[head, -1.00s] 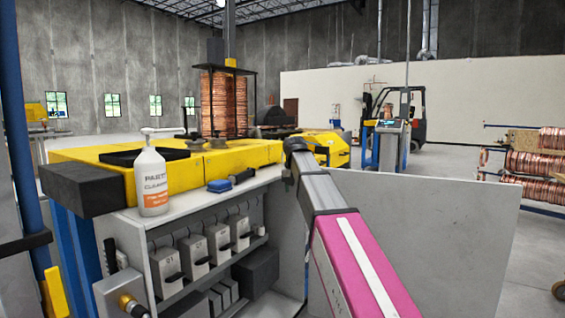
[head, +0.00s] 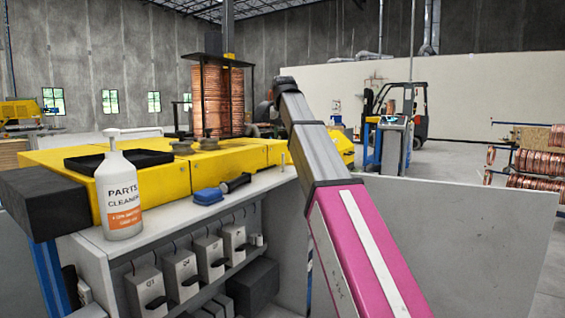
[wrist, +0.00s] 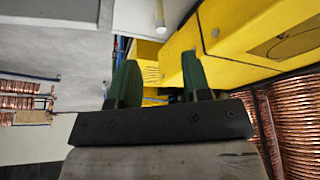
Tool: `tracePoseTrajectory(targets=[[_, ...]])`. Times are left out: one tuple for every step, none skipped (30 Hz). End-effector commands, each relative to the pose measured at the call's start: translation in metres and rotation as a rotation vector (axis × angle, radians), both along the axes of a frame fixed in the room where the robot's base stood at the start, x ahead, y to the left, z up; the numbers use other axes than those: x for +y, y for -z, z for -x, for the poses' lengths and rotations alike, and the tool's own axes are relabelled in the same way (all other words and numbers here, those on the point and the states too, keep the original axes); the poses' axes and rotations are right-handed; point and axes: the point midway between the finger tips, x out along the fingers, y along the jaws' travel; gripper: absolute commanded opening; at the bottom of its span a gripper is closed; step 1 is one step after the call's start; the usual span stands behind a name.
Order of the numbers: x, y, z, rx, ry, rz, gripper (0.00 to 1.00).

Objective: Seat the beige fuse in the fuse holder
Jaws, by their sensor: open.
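A small pale upright piece (head: 284,158), possibly the beige fuse, stands by the right end of the grey cabinet's top. A pale piece (wrist: 159,12), perhaps the same one, shows at the top of the wrist view, beyond my fingers. I cannot make out the fuse holder for sure in either view. My gripper (wrist: 160,82) is open, its two green fingers apart with nothing between them. In the head view my arm reaches up and away, and its fingers are hidden.
A parts cleaner bottle (head: 120,195), a blue block (head: 208,196) and a dark-handled tool (head: 236,182) stand or lie on the cabinet top (head: 170,222). Behind is a yellow machine (head: 230,160) with a black tray (head: 118,161). Several grey boxes (head: 182,271) sit below. A grey panel (head: 470,225) stands right.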

Motion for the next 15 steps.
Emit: tracePoseTrajectory(targets=[[0.0, 0.0, 0.0, 0.0, 0.0, 0.0, 0.44], [0.0, 0.0, 0.0, 0.0, 0.0, 0.0, 0.44], [0.0, 0.002, -0.001, 0.0, 0.0, 0.0, 0.44], [0.0, 0.005, -0.002, 0.001, 0.0, 0.0, 0.44], [0.0, 0.007, -0.003, 0.001, 0.0, 0.0, 0.44], [0.0, 0.012, -0.004, 0.002, 0.0, 0.0, 0.44], [0.0, 0.016, -0.006, 0.002, 0.0, 0.0, 0.44], [0.0, 0.02, -0.007, 0.002, 0.0, 0.0, 0.44], [0.0, 0.025, -0.01, 0.001, 0.0, 0.0, 0.44], [0.0, 0.03, -0.012, 0.001, 0.0, 0.0, 0.44], [0.0, 0.034, -0.014, 0.002, 0.0, 0.0, 0.44], [0.0, 0.04, -0.016, 0.002, 0.0, 0.0, 0.44], [0.0, 0.043, -0.017, 0.002, 0.0, 0.0, 0.44], [0.0, 0.046, -0.018, 0.001, 0.0, 0.0, 0.44], [0.0, 0.048, -0.02, 0.0, 0.0, 0.0, 0.44]])
